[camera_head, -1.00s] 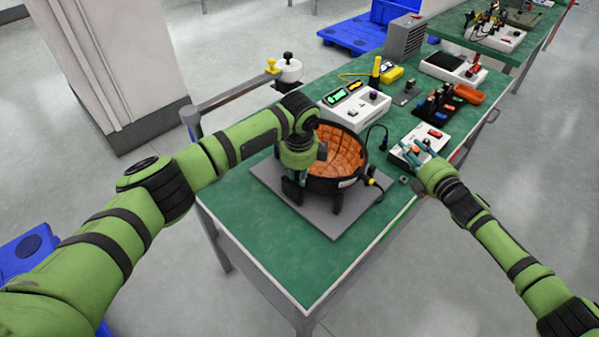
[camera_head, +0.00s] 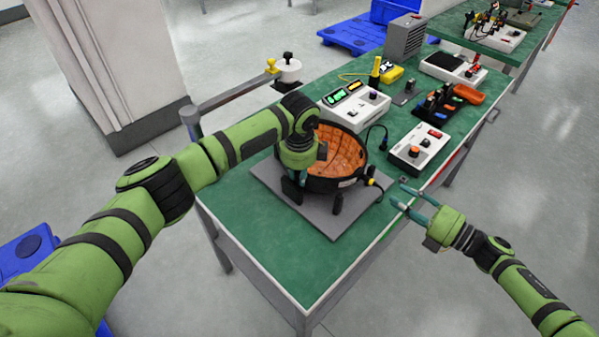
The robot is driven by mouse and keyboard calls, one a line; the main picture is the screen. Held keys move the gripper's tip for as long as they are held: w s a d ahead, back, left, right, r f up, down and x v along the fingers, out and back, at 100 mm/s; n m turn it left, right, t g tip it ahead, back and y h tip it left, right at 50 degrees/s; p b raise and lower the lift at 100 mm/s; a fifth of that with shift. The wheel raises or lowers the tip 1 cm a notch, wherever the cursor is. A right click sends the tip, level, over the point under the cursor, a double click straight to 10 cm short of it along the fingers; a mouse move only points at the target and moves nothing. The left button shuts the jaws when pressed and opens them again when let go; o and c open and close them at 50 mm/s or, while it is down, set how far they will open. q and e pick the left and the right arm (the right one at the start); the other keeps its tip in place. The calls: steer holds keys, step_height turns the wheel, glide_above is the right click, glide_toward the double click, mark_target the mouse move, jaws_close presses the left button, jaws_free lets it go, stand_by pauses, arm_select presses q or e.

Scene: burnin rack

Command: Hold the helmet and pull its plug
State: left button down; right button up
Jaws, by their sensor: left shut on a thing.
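The helmet (camera_head: 343,150) lies open side up, its orange padded inside showing, on a grey plate (camera_head: 271,182) on the green table. My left gripper (camera_head: 293,188) is shut on the helmet's near left rim; its fingertips are partly hidden. The plug (camera_head: 371,183), black with a yellow band, sits at the helmet's right side, with a black cable running from it. My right gripper (camera_head: 398,197) is open and empty, just right of the plug and apart from it, its fingers pointing left near the table's right edge.
A white box with an orange knob (camera_head: 413,152) stands right of the helmet, and a white box with green displays (camera_head: 352,105) stands behind it. A black tool holder (camera_head: 436,105) is farther back. The table's near corner (camera_head: 300,275) is clear.

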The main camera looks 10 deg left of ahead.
mark_target(374, 181)
arm_select(q)
steer(key=shift+f, duration=0.1)
arm_select(e)
steer(key=x, duration=0.8)
steer(key=shift+w+a, duration=0.25)
steer(key=shift+a, duration=0.1)
stand_by(0.8)
jaws_close()
steer(key=shift+s+d+f, duration=0.1)
steer(key=shift+s+d, duration=0.05)
steer(key=shift+d, duration=0.05)
steer(key=shift+v, duration=2.8)
arm_select(q)
steer(key=c, duration=1)
jaws_free()
steer(key=shift+c, duration=0.2)
